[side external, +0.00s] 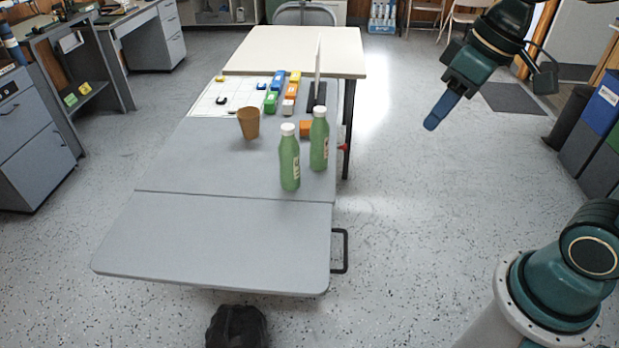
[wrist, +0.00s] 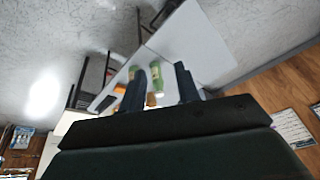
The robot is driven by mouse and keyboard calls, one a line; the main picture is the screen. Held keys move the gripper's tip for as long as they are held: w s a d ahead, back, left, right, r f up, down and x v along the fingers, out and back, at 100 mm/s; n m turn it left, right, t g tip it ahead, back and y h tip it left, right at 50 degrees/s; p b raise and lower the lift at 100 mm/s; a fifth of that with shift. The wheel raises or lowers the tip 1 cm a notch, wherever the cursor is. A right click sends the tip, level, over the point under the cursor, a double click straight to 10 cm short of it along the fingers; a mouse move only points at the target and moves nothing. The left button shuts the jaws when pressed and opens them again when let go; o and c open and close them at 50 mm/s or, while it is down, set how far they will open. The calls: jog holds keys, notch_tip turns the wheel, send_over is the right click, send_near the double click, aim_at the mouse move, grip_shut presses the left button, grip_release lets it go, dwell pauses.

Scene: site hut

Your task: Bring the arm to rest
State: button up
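My gripper (side external: 440,110) is raised in the air to the right of the grey table (side external: 220,235), apart from everything on it. In the side view its fingers overlap, pointing down and left. In the wrist view my gripper (wrist: 161,76) shows two dark fingers spread apart with a gap between them. The gap holds nothing in grasp; a green bottle (wrist: 153,76) shows far behind it.
Floor between table and arm is clear. Bins (side external: 603,105) stand far right.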

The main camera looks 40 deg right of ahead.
jog(key=s+d+m+t+h, duration=0.1)
jog(key=s+d+m+t, duration=0.1)
jog(key=s, duration=0.6)
jog(key=shift+s+d+h, duration=0.3)
jog(key=shift+s, duration=0.1)
